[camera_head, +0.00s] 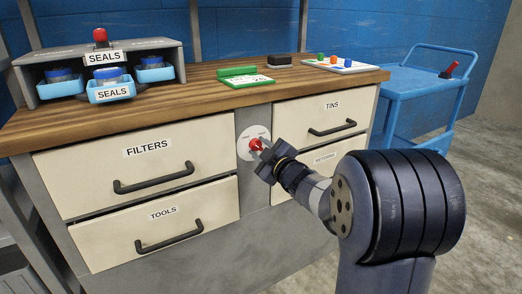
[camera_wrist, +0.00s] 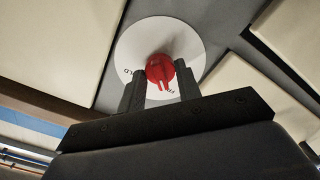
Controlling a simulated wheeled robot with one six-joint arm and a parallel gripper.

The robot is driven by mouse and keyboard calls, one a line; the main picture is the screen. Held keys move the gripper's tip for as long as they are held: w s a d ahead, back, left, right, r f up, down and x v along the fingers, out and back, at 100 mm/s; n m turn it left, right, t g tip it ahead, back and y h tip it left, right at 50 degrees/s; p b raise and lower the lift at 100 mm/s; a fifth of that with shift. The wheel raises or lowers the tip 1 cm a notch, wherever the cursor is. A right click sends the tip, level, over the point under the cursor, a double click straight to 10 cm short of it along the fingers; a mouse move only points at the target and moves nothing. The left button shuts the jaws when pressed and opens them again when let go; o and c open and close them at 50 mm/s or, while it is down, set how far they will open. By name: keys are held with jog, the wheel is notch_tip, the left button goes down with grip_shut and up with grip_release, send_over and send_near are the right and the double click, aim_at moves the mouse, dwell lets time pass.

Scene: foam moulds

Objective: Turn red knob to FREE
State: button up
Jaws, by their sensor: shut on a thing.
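The red knob (camera_head: 256,145) sits on a round white dial plate on the grey panel between the two columns of drawers. In the wrist view the knob (camera_wrist: 160,70) lies between my two dark fingers, on the white dial plate (camera_wrist: 190,40). My gripper (camera_head: 262,150) is shut on the knob, and it also shows in the wrist view (camera_wrist: 160,88). The dial has small marks, too small and partly hidden to read, so I cannot tell which one the knob points at.
Drawers labelled FILTERS (camera_head: 140,170), TOOLS (camera_head: 155,225) and TINS (camera_head: 325,122) flank the dial, with protruding handles. The wooden worktop (camera_head: 190,95) bears a SEALS rack (camera_head: 110,50), a green-and-white card (camera_head: 245,78) and a white tray (camera_head: 345,68). A blue cart (camera_head: 420,85) stands at the right.

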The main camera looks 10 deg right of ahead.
jog(key=o, duration=1)
jog(key=shift+c, duration=0.2)
jog(key=p+v, duration=0.2)
jog(key=v, duration=0.8)
jog(key=shift+s+p, duration=0.3)
jog(key=shift+s, duration=0.1)
jog(key=shift+d, duration=0.1)
